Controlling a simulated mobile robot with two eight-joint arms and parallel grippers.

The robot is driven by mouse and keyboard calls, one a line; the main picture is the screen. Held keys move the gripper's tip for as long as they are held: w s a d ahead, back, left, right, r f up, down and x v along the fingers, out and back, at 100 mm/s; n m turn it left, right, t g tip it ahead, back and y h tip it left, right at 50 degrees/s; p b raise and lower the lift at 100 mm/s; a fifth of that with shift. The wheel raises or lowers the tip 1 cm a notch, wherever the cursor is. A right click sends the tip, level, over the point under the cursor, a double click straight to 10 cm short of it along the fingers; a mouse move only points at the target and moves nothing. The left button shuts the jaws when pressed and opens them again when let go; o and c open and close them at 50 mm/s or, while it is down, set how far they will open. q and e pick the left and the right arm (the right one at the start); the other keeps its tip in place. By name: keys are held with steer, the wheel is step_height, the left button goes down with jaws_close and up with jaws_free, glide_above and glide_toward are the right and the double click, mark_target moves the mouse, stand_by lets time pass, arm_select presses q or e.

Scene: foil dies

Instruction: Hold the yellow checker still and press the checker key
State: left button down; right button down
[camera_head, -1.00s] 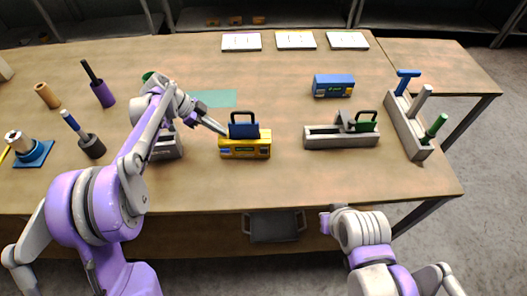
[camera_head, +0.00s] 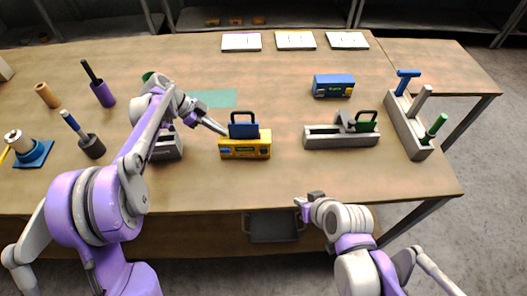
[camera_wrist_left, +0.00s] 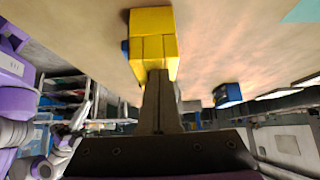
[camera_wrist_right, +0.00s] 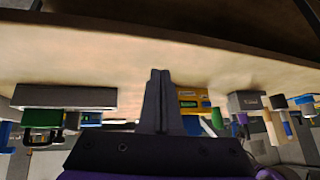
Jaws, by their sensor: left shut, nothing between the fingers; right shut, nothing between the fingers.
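Contact is unclear. My right gripper (camera_head: 300,203) is shut and empty at the table's front edge. Its wrist view shows the checker (camera_wrist_right: 194,93) beyond the fingers (camera_wrist_right: 160,80).
A grey block with a green-handled piece (camera_head: 366,126) stands right of the checker, and a blue box (camera_head: 333,86) behind. A grey rack (camera_head: 403,128) holds handled pieces at the right. A grey block (camera_head: 166,147) stands left. The table in front of the checker is clear.

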mark_target(264, 150)
arm_select(q)
steer(key=shift+f, duration=0.15)
arm_select(e)
steer(key=w+a+y, duration=0.1)
steer(key=a, duration=0.1)
steer(key=w+a+f+n+t+y, duration=0.1)
steer(key=w+a, duration=0.1)
steer(key=a, duration=0.1)
steer(key=w+a+f+n+t+y, duration=0.1)
steer(key=w+a, duration=0.1)
steer(key=shift+w+a+y, duration=0.15)
steer(key=shift+a+y, duration=0.2)
steer(key=shift+y, duration=0.05)
steer(key=shift+w+a+n+t+y, duration=0.3)
steer(key=shift+a+t, duration=0.2)
steer(key=shift+a, duration=0.1)
steer(key=shift+w+d, duration=0.2)
steer(key=shift+w, duration=4.2)
steer(key=shift+w, duration=0.1)
steer(key=shift+w, duration=0.35)
steer(key=shift+w, duration=0.5)
steer(key=shift+s, duration=0.95)
